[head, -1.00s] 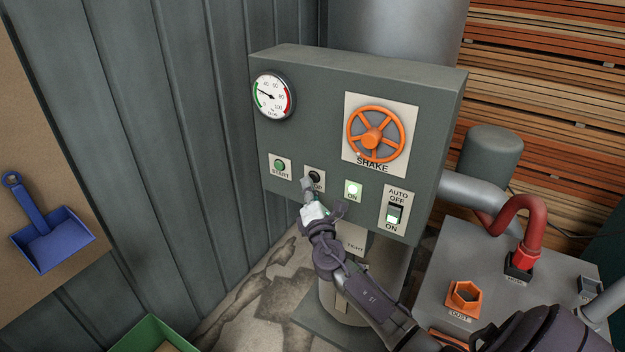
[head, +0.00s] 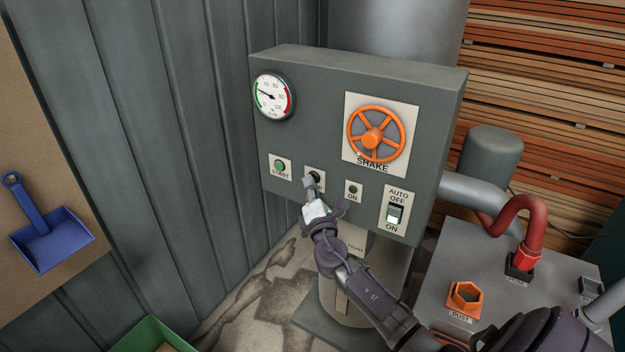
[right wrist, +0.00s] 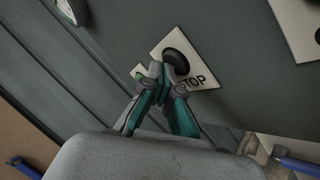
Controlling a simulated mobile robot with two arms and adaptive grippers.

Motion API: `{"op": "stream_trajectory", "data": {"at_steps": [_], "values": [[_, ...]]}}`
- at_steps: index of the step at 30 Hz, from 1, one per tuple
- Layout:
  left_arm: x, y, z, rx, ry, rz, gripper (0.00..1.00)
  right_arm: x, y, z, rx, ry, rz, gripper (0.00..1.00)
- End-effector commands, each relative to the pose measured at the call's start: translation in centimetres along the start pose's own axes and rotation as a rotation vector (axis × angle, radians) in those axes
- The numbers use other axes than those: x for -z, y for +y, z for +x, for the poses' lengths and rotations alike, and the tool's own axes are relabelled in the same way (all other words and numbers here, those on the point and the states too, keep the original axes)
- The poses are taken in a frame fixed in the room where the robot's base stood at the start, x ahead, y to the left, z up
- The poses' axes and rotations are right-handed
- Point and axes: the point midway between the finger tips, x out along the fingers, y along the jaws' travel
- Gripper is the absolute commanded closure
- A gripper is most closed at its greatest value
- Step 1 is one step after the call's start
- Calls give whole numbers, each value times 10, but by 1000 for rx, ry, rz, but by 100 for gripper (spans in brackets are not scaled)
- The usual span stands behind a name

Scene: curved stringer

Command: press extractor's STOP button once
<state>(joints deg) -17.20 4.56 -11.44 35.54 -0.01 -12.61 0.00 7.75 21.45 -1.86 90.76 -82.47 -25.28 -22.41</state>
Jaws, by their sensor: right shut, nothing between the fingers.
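The grey extractor control box (head: 350,70) carries the STOP plate (right wrist: 200,79) with its dark round button (right wrist: 177,56). In the head view the STOP button (head: 315,176) is partly covered by my right gripper (head: 308,186). In the right wrist view my right gripper (right wrist: 162,72) is shut and empty. Its fingertips are at the lower edge of the button and overlap the STOP plate; I cannot tell whether they touch the button. The ON lamp (head: 353,189) right of STOP is dark green, unlit. My left gripper is not in view.
On the same panel are the green START button (head: 280,165), the orange SHAKE wheel (head: 373,131), a gauge (head: 272,97) and the AUTO/OFF/ON switch (head: 395,214). A red hose (head: 530,225) and an orange DUST socket (head: 464,297) are at lower right.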

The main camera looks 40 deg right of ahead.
Motion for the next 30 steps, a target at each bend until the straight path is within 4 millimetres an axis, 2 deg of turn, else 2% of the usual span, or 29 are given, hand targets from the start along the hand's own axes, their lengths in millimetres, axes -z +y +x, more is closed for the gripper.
{"op": "stream_trajectory", "data": {"at_steps": [30], "values": [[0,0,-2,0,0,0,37,8,9,-12,0,-1,0,100]]}}
